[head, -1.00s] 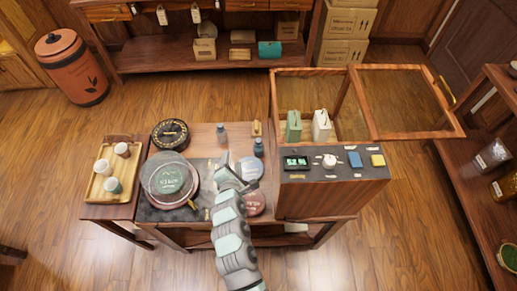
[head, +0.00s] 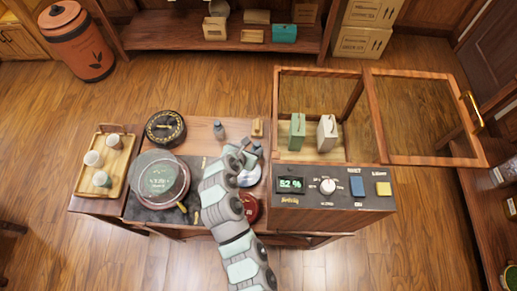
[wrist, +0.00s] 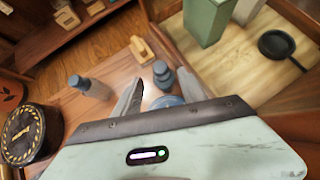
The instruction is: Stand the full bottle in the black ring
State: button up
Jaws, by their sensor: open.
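Two small blue-grey bottles stand on the table: one (head: 218,130) at the back middle, the other (head: 257,149) beside my gripper (head: 243,152). In the wrist view, the left bottle (wrist: 88,87) is off to the side of the fingers, and the right bottle (wrist: 162,73) shows just beyond the gap between the open fingers (wrist: 160,95). Nothing is held. I cannot tell which bottle is full. A black round piece (wrist: 277,43) lies on the pale floor of the wooden case; it may be the black ring. I cannot make it out in the head view.
The case (head: 283,160) has its framed lid (head: 375,118) swung to the right, and green (head: 297,132) and white (head: 327,133) canisters inside. A black round tin (head: 165,129), a glass-domed tea cake (head: 160,180) and a cup tray (head: 116,183) are left of my arm.

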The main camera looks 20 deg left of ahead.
aim_at(255, 147)
jog(key=b+x, duration=0.1)
jog(key=x, duration=0.2)
jog(key=shift+w+f+b, duration=0.1)
jog(key=shift+f+b, duration=0.1)
jog(key=shift+b, duration=0.15)
jog(key=w+f+b, duration=0.1)
jog(key=f+b, duration=0.1)
jog(key=w+f+b, duration=0.1)
jog(key=f+b, duration=0.1)
jog(key=shift+w+d, duration=0.15)
jog(key=shift+w+b, duration=0.45)
grip_shut()
